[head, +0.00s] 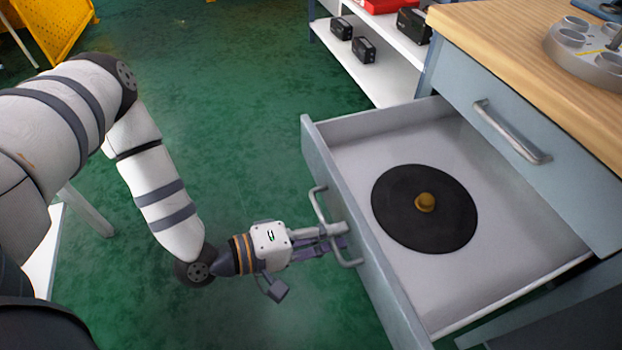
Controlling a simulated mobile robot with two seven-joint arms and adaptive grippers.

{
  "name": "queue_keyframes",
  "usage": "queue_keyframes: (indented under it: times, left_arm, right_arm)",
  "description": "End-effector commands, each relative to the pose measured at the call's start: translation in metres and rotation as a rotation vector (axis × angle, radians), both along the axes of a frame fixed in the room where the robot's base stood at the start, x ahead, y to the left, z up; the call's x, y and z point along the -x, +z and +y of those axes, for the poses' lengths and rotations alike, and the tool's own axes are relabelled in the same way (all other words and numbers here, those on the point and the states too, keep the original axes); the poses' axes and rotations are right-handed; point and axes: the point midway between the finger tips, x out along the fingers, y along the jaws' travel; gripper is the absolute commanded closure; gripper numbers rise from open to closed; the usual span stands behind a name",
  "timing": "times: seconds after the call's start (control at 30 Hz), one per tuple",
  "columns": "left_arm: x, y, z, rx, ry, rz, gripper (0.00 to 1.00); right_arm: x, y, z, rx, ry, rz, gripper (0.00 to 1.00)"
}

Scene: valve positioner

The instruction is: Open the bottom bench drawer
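The bottom bench drawer (520,280) is pulled well out from the grey-blue bench, and its inside is exposed. Its front panel (375,270) carries a grey bar handle (319,205). My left gripper (336,238) reaches in from the left. Its fingers are at the middle of this handle and look closed around it; part of the bar is hidden by them. A black disc (400,220) with a brass knob (425,202) lies flat in the drawer. My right gripper is not in view.
The upper drawer (550,180) is shut, with its own handle (510,133). A wooden top (500,35) bears a round grey tray (590,68). White shelves (385,80) with black boxes stand behind. Green floor (230,110) is clear left of the drawer.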

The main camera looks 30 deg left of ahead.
Motion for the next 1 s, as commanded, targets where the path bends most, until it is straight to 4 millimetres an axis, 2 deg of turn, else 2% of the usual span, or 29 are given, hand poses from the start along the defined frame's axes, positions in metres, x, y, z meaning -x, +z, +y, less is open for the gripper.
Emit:
queue_keyframes:
  times: [0.17,0.4,0.6,1.0]
  left_arm:
    - [0.012,0.002,0.01,-0.003,0.002,0.002,0.83]
    - [0.062,0.016,0.047,-0.001,0.004,0.0,0.83]
    - [0.09,0.023,0.066,0.0,0.002,-0.001,0.83]
    - [0.095,0.025,0.069,0.001,0.0,-0.001,0.83]
  right_arm:
    - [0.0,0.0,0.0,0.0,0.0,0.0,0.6]
    - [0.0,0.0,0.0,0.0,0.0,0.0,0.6]
    - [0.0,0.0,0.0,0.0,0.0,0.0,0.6]
    - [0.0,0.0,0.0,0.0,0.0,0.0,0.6]
